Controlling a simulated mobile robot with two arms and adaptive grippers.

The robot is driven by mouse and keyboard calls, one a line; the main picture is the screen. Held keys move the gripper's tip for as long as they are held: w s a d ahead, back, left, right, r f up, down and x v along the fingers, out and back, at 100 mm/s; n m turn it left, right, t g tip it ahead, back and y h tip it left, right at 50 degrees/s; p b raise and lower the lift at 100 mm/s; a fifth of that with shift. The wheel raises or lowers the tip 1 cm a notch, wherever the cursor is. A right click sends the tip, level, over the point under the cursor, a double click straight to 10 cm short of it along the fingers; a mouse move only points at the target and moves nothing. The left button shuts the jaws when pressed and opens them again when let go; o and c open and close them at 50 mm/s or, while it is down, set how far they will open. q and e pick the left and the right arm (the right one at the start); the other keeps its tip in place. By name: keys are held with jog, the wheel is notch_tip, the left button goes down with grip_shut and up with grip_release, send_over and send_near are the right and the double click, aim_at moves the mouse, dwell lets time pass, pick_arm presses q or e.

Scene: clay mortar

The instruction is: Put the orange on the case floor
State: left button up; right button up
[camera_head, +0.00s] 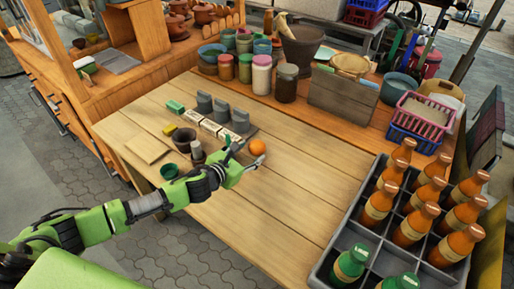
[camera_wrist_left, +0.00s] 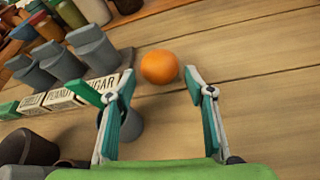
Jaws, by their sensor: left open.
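The orange (camera_head: 257,147) lies on the wooden table, beside the grey containers. It also shows in the left wrist view (camera_wrist_left: 159,66), just beyond and between my open fingertips. My left gripper (camera_head: 246,158) is open and empty, close to the orange and not around it. Its two fingers show in the left wrist view (camera_wrist_left: 152,85). My right gripper is not in view.
Grey canisters (camera_head: 222,110) and labelled blocks (camera_head: 190,116) stand left of the orange. Jars (camera_head: 262,75) and a pink-and-blue basket (camera_head: 420,120) stand along the back. The table (camera_head: 300,195) is bare between the orange and the case.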

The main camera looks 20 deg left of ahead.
aim_at(253, 150)
pick_arm(q)
jog(key=shift+x, duration=2.4)
jog(key=shift+r, duration=0.1)
jog(key=c, duration=1.1)
